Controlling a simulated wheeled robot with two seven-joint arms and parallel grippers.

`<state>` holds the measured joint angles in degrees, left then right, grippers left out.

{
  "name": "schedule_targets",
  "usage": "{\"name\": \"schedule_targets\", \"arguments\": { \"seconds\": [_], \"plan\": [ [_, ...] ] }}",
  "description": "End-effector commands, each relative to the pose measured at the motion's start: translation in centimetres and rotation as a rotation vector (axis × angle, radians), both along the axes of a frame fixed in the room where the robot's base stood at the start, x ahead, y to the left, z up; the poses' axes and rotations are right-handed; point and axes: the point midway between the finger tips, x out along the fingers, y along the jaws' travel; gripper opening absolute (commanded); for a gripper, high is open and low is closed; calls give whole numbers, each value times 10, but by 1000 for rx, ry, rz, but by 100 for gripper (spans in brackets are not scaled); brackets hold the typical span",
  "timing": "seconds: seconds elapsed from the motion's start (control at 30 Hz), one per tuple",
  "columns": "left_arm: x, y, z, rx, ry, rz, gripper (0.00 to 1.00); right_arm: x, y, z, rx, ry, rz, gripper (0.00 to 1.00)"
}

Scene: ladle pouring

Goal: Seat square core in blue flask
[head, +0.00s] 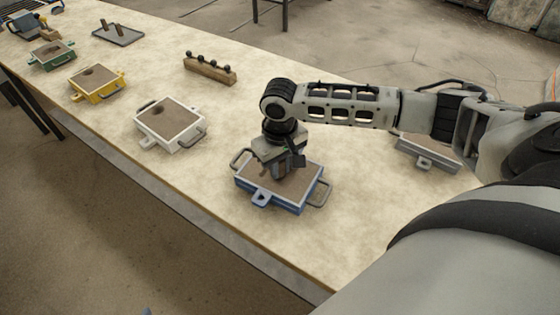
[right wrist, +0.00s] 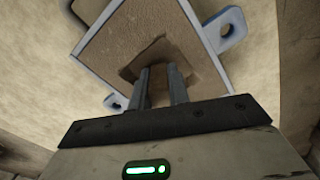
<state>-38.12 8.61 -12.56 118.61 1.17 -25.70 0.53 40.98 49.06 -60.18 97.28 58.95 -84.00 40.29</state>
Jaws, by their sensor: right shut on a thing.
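The blue flask (head: 288,206) stands on the table, filled with brown sand; its blue rim also shows in the right wrist view (right wrist: 93,36). My right gripper (head: 281,174) points down over the middle of this flask. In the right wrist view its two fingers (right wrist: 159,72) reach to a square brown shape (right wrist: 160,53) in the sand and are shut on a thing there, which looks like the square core. The fingers hide much of it, and I cannot tell how deep it sits. My left gripper is out of view.
A white flask (head: 150,134) with a round hollow stands to the left. Yellow (head: 99,98) and green (head: 52,66) flasks lie beyond it. A wooden block with several dark knobs (head: 209,73) and a small tray (head: 128,39) are farther back. A grey flask (head: 428,158) is partly behind my right arm.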

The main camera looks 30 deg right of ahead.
Motion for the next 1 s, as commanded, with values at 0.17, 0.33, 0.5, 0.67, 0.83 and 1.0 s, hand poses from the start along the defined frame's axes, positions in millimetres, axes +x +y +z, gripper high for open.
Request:
{"name": "schedule_targets", "arguments": {
  "seconds": [0.17, 0.33, 0.5, 0.67, 0.83, 1.0],
  "plan": [
    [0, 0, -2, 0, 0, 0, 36, -1, 0, -6, 0, 2, 0, 0],
    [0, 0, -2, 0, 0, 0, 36, -1, 1, -7, 1, 2, 1, 27],
    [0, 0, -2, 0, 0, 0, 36, -2, 2, -8, 2, 3, 2, 27],
    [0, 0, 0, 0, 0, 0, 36, -1, 2, -1, 4, 2, 3, 27],
    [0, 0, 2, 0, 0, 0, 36, -1, 2, 14, 2, 0, 3, 27],
    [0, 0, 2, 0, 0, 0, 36, 0, 1, 29, 2, -1, 2, 27]
  ]
}}
